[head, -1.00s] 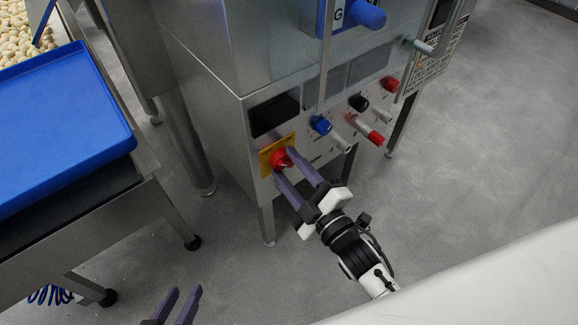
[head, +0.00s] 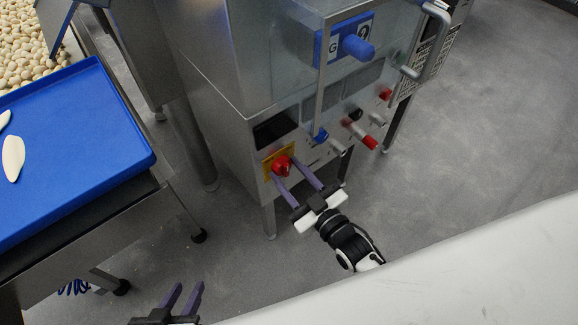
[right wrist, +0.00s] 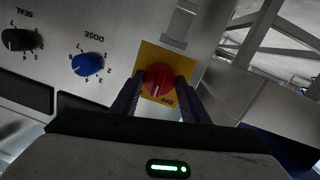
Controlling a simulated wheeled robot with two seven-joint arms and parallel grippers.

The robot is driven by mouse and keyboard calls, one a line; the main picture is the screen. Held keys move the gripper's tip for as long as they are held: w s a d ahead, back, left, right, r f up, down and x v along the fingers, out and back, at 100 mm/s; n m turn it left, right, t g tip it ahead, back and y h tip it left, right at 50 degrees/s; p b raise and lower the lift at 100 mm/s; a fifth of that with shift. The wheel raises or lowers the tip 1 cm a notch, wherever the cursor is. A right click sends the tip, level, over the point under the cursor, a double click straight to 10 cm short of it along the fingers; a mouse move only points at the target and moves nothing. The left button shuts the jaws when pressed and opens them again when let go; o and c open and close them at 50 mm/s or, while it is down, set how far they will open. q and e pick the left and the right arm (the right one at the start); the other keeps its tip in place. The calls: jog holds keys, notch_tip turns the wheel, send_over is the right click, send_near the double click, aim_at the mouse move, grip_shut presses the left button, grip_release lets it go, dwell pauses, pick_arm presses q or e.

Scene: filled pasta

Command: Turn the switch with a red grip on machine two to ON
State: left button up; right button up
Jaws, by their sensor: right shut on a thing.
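The red grip (head: 282,166) of a switch sits on a yellow plate (head: 268,175) at the lower left of the steel machine's front (head: 255,100). My right gripper (head: 284,168) reaches it from below, its purple fingers on both sides of the grip. In the right wrist view the fingers (right wrist: 160,84) are shut on the red grip (right wrist: 157,77), which has a white mark on its face. The word OFF shows on the yellow plate (right wrist: 150,54). The rest of the plate's lettering is hidden or unclear. My left gripper (head: 184,290) is open and empty at the bottom left.
A blue lever (head: 358,47) sticks out above. A blue tray (head: 110,130) on a table stands at left. The floor at right is clear.

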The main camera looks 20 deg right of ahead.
jog(key=m+p, duration=0.1)
jog(key=m, duration=0.2)
jog(key=shift+d+r+y+p, duration=0.1)
jog(key=shift+y+p, duration=0.2)
jog(key=shift+p, duration=0.1)
jog(key=m, duration=0.3)
jog(key=shift+m+g+p, duration=0.3)
jog(key=shift+m+p, duration=0.1)
jog(key=shift+m+y, duration=0.3)
jog(key=shift+m, duration=0.3)
jog(key=o, duration=1.1)
jog(key=shift+c, duration=0.2)
jog(key=p+v, duration=0.1)
jog(key=v, duration=0.9)
jog(key=shift+d, duration=0.1)
